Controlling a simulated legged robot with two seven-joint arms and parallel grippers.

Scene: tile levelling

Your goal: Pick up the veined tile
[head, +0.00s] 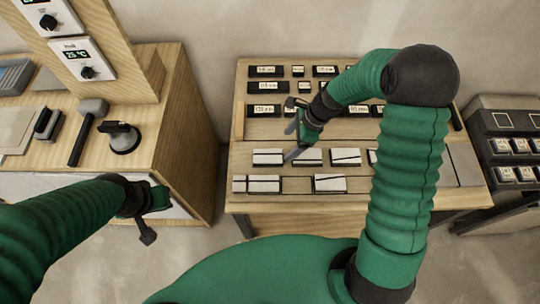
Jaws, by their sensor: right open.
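Pale tiles lie in two rows on the front part of the wooden bench. Dark lines cross one tile in the back row (346,157) and one in the front row (330,184); at this size I cannot tell which is the veined tile. My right gripper (292,143) is open over the back row, near a pale tile (268,157) and the tile to its right, which it partly covers. No tile shows between its fingers. My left gripper (152,215) hangs in front of the left cabinet, away from the tiles; its jaws are unclear.
The wooden bench (240,215) has black labelled holders (264,111) at its back. A wooden cabinet (190,150) at left carries a mallet (88,130) and a black-handled suction cup (123,138). A grey case (505,105) stands at right. A floor gap separates cabinet and bench.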

